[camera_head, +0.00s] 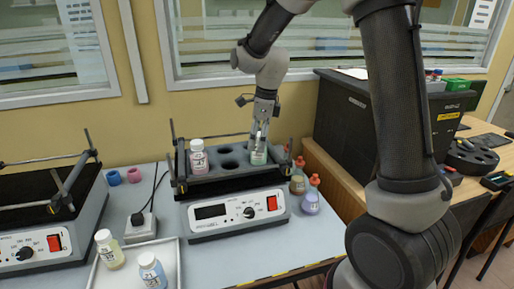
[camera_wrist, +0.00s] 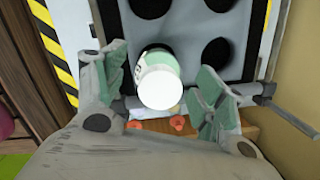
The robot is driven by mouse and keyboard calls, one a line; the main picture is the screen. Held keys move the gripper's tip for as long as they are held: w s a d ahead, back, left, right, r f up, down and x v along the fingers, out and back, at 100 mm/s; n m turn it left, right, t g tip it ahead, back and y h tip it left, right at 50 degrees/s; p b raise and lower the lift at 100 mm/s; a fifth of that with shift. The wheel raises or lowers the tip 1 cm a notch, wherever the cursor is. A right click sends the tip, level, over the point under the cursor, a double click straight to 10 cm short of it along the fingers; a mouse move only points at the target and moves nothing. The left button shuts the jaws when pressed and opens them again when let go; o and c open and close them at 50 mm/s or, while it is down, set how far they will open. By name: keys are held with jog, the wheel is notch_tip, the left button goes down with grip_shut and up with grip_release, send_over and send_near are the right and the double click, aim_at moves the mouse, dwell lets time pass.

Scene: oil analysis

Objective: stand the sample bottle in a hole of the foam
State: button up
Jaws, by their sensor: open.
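The sample bottle (camera_wrist: 160,88) has a white cap and a green label. In the head view its green body (camera_head: 258,157) shows at the right end of the dark foam (camera_head: 212,172) on the shaker. It appears to stand in a corner hole of the foam, its lower part hidden. My gripper (camera_head: 261,133) is above it, pointing down. In the wrist view the fingers of my gripper (camera_wrist: 163,88) are spread on either side of the cap, with gaps on both sides. Several empty round holes show beside the bottle.
A pink-labelled bottle (camera_head: 198,158) stands in the foam's left part. Bottles with red tops (camera_head: 310,200) stand right of the shaker. A white tray (camera_head: 170,243) holds a yellow bottle (camera_head: 109,250) and a blue bottle (camera_head: 152,271). Rods and clamps rise around the foam. A black case (camera_head: 345,125) stands at right.

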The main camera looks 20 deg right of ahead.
jog(key=r, duration=0.5)
jog(key=d+r, duration=0.1)
jog(key=r, duration=0.2)
jog(key=shift+s, duration=0.2)
jog(key=shift+d+r, duration=0.1)
jog(key=shift+r, duration=0.2)
jog(key=shift+s+d+r, duration=0.15)
jog(key=shift+s, duration=0.05)
jog(key=s+d+r+n+t, duration=0.1)
jog(key=s+d+n, duration=0.3)
jog(key=s+n, duration=0.3)
jog(key=s+d+r+n+t+h, duration=0.1)
jog(key=s+d+n, duration=0.4)
jog(key=s+n, duration=0.3)
jog(key=s+d+r+n+t, duration=0.1)
jog(key=s+d+n, duration=0.3)
jog(key=s+n, duration=0.3)
jog(key=s, duration=0.5)
jog(key=shift+d+r+n+t+h, duration=0.2)
jog(key=shift+n+t+h, duration=0.1)
jog(key=shift+t, duration=0.1)
jog(key=shift+s, duration=0.1)
